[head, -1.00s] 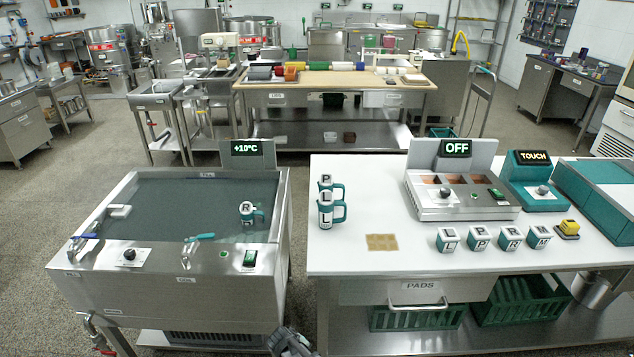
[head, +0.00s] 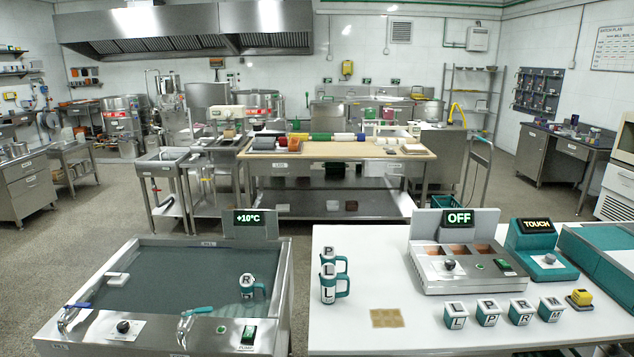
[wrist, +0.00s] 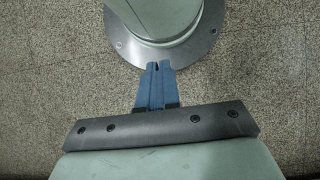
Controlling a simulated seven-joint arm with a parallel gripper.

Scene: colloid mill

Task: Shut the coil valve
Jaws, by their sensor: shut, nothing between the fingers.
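A water bath (head: 283,300) with a +10°C display (head: 248,217) stands at the front left in the head view. On its front rim are two lever valves: a blue-handled one (head: 77,306) at the left corner and a teal-handled one (head: 198,310) right of the middle. Both handles lie roughly level across the picture. I cannot read which is the coil valve. My gripper (wrist: 157,68) shows only in the wrist view, with its blue fingers shut and empty, pointing over speckled floor. It is apart from both valves.
The bath's front panel has a black knob (head: 123,326) and a green pump switch (head: 248,334). A mug marked R (head: 247,285) stands in the bath. A white table (head: 350,338) to the right holds stacked mugs (head: 328,287) and a device reading OFF (head: 470,268).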

